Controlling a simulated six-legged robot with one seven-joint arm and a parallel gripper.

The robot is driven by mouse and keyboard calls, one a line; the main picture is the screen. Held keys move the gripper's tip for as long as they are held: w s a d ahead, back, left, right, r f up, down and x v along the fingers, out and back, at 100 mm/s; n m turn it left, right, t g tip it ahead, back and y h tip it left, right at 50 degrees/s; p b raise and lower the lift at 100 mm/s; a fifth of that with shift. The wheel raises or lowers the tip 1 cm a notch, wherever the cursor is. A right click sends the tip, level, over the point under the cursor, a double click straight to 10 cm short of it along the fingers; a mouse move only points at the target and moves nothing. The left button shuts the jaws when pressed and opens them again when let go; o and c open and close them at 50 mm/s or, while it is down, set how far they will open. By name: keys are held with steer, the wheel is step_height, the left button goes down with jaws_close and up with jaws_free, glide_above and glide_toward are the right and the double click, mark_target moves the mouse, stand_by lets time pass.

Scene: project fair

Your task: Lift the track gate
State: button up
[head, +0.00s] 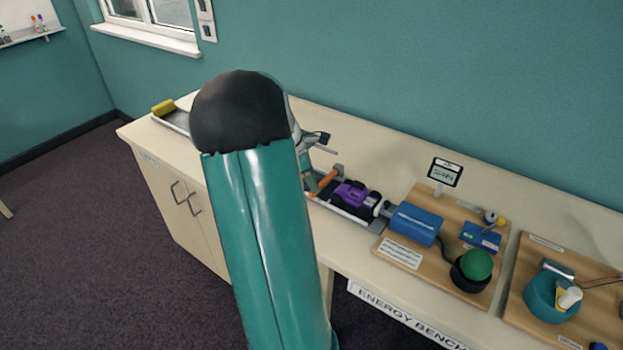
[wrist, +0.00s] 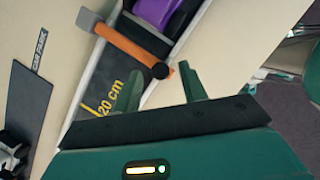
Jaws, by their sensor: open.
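The track gate is an orange bar (wrist: 132,45) lying across the grey track (wrist: 88,97) in the wrist view, with a grey block at one end and a dark round knob at the other. It also shows in the head view as a small orange bar (head: 323,181), partly behind my arm. A purple car (head: 356,196) sits on the track just beyond the gate. My gripper (wrist: 158,80) is open and empty, its two green fingers spread just short of the bar near its knob end. I cannot tell the height between fingers and bar.
A blue box (head: 416,224) and a green dome button (head: 476,265) stand on a wooden board to the right. Another board holds a teal bowl (head: 551,298). A dark label plate (wrist: 38,78) lies left of the track. The bench front edge runs near the track.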

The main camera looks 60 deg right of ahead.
steer(key=shift+s+d+f, duration=0.1)
steer(key=shift+f, duration=0.2)
jaws_close()
steer(key=shift+r, duration=0.1)
